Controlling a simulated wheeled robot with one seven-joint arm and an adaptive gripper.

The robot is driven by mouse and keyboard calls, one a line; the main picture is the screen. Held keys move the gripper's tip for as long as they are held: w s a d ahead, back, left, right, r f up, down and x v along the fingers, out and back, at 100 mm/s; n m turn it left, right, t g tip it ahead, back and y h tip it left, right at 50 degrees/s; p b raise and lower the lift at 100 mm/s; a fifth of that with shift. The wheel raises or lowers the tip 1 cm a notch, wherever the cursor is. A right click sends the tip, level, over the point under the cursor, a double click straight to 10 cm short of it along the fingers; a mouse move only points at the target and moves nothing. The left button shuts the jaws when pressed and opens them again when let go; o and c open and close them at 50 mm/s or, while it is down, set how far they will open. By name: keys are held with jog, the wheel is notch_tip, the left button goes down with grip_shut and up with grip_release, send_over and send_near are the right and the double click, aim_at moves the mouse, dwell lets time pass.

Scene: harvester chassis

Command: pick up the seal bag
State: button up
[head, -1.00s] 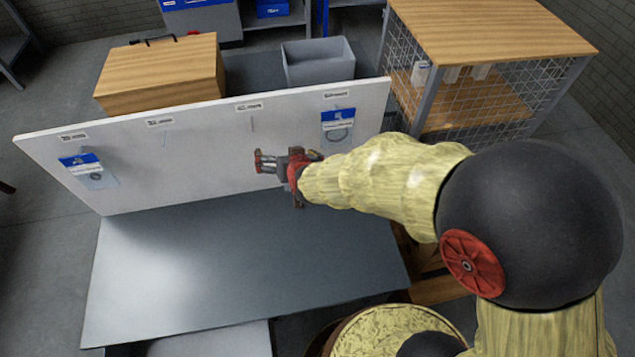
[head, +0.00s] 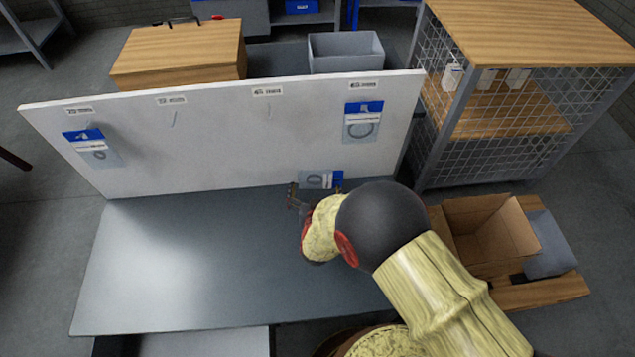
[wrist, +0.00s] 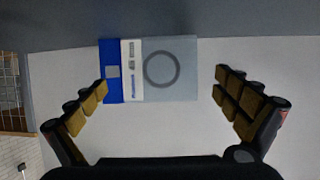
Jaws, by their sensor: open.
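A seal bag (head: 320,179) with a blue and white header and a dark ring in its clear part is at the foot of the white board, where it meets the grey bench. It looks sideways, its blue end to the right. Whether it leans or lies flat is unclear. My gripper (head: 294,197) is just in front and to the left of it, low over the bench. In the wrist view the same bag (wrist: 176,70) shows between the spread fingers of my gripper (wrist: 162,83). The gripper is open and empty.
Two more seal bags hang on the white board (head: 220,145), one at the right (head: 363,122) and one at the left (head: 92,148). Two middle hooks are bare. A mesh cage (head: 500,120) and open cardboard box (head: 490,235) stand right. The bench (head: 180,260) is clear at left.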

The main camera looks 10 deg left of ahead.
aim_at(315, 181)
jog(key=shift+f+b+x, duration=0.2)
jog(key=shift+b+x, duration=0.25)
jog(key=shift+x, duration=0.75)
jog(key=shift+w, duration=0.25)
jog(key=shift+c, duration=1.3)
jog(key=c, duration=0.7)
jog(key=shift+c, duration=0.3)
jog(key=shift+r, duration=0.15)
